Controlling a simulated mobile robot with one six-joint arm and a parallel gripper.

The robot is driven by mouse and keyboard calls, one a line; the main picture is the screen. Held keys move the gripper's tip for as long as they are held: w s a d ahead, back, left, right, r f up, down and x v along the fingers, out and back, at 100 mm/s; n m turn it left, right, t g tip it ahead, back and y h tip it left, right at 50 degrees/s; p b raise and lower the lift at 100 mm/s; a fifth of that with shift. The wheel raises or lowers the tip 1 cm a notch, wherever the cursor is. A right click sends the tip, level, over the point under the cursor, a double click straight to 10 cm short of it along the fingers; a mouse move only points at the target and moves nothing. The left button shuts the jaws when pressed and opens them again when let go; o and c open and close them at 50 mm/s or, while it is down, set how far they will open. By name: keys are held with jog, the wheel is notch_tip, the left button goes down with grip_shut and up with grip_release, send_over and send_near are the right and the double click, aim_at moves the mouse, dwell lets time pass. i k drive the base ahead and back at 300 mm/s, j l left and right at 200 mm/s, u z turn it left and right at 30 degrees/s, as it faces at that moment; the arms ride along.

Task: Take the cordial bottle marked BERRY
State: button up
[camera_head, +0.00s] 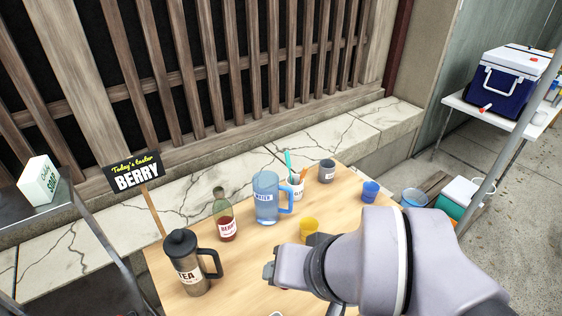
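The cordial bottle marked BERRY (225,222) stands upright on the wooden table (262,262). It is green glass with red liquid low inside and a white label. My gripper (268,272) is at the lower middle, nearer the camera and to the right of the bottle, apart from it in the picture. Only part of the gripper shows beside my arm's grey links, and I cannot see whether its fingers are apart.
A TEA jug (190,268) stands left of the bottle. A blue WATER pitcher (266,200) stands close on its right. A yellow cup (308,227), a cup of utensils (296,188), a grey mug (327,170) and a blue cup (370,191) are further right. A BERRY sign (137,177) rises behind.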

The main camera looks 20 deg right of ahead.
aim_at(222, 208)
jog(key=z, duration=1.3)
jog(key=u, duration=1.7)
jog(key=k+j+z, duration=0.1)
jog(key=k+j, duration=0.4)
jog(key=i+j, duration=0.3)
jog(key=j, duration=0.15)
